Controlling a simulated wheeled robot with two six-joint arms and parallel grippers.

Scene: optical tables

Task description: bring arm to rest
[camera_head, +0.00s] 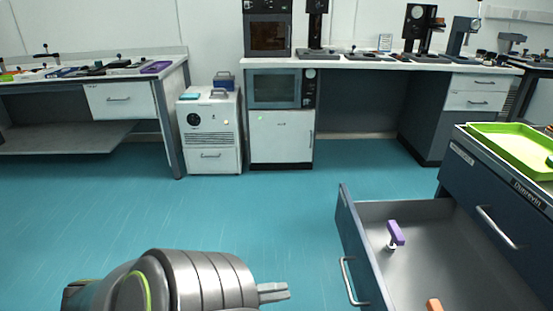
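My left arm comes in at the bottom left, with its grey wrist pointing right. My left gripper (274,292) is at the bottom centre, over the blue floor. Its short grey fingers lie close together, and I cannot tell whether there is a gap between them. No object shows in the fingers. The gripper is apart from the open drawer (350,242), to the left of its front. My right gripper is not in view.
The open drawer juts out from the dark cabinet (490,205) at right. A purple-handled tool (396,233) and an orange piece (434,304) lie inside. A green tray (515,146) sits on top. The floor (240,210) in the middle is clear.

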